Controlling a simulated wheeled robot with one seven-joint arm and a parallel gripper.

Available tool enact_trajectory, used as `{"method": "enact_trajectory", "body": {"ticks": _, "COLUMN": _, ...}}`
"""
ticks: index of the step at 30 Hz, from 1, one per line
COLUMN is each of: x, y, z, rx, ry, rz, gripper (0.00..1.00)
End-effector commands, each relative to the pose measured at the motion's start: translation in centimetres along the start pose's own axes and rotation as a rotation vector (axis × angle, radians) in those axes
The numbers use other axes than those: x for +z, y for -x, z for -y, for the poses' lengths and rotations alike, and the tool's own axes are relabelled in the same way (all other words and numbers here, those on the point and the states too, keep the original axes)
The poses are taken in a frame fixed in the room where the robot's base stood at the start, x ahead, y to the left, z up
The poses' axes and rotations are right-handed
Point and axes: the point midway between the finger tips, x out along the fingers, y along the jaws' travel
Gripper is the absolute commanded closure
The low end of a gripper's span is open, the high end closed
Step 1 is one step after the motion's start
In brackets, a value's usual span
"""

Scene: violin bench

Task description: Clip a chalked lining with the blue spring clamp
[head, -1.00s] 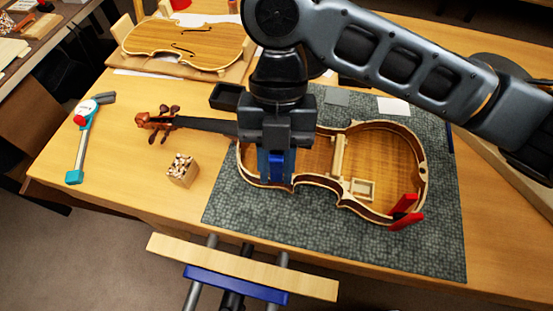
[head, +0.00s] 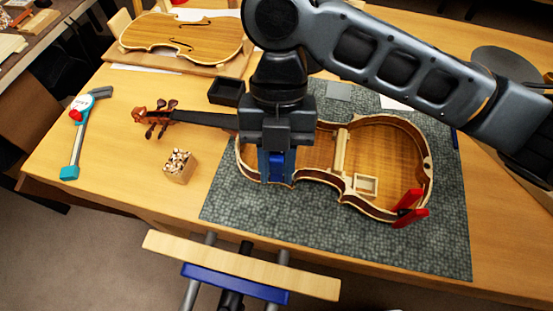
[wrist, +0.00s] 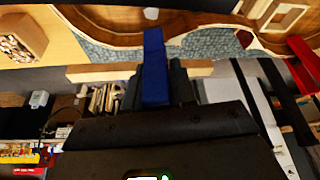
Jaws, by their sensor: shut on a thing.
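My gripper (head: 277,168) is shut on the blue spring clamp (head: 276,167) and points down at the near rim of the open violin body (head: 388,135). In the wrist view the blue clamp (wrist: 154,65) stands between the fingers, with its far end at the violin's near rim. I cannot tell whether the clamp's jaws are around the lining or only beside it. No chalk mark can be made out. A red clamp (head: 409,207) sits on the rim at the lower right of the body.
The violin lies on a grey mat (head: 330,240). A small box of pegs or clips (head: 179,172), a black tray (head: 226,91) and a teal-handled tool (head: 79,135) stand on the left. The violin top (head: 185,38) lies behind. A wooden vise (head: 240,264) juts out in front.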

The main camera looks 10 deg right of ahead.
Motion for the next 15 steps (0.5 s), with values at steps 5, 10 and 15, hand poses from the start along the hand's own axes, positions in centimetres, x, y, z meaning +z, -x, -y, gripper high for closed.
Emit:
{"method": "enact_trajectory", "body": {"ticks": 5, "x": 0.20, "y": -0.46, "z": 0.00, "rx": 0.000, "ry": 0.000, "rz": 0.000, "gripper": 1.00}}
{"method": "enact_trajectory", "body": {"ticks": 10, "x": 0.34, "y": -0.82, "z": 0.01, "rx": 0.000, "ry": 0.000, "rz": 0.000, "gripper": 1.00}}
{"method": "enact_trajectory", "body": {"ticks": 15, "x": 0.48, "y": -1.17, "z": 0.00, "rx": 0.000, "ry": 0.000, "rz": -0.001, "gripper": 1.00}}
